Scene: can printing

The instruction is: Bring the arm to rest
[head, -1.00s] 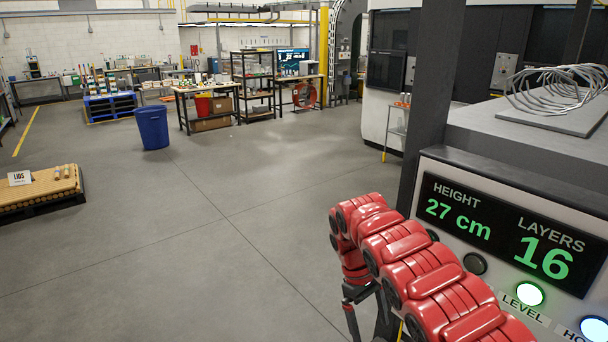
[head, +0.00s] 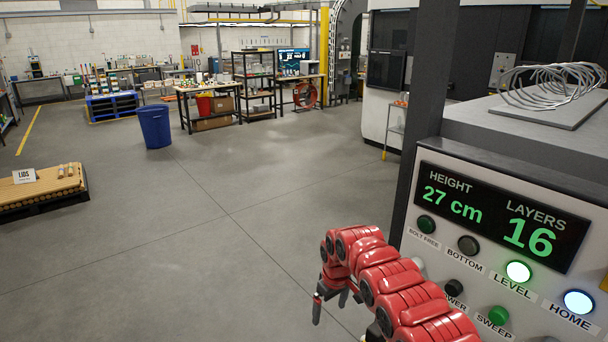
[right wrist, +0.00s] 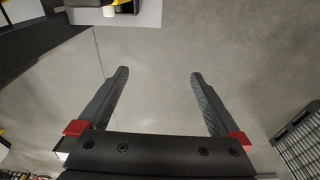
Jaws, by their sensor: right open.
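My right arm, red and jointed, comes up from the bottom of the head view beside the control panel (head: 500,235). Its gripper (head: 332,298) hangs low at the arm's left end, over the floor and apart from the panel. In the right wrist view the two dark fingers of the right gripper (right wrist: 158,88) are spread wide with only bare floor between them. The right gripper is open and empty. My left gripper does not show.
The panel reads HEIGHT 27 cm and LAYERS 16; its LEVEL (head: 518,271) and HOME (head: 578,301) buttons are lit. A blue bin (head: 154,127) and a LIDS pallet (head: 40,190) stand on the left. The middle floor is clear.

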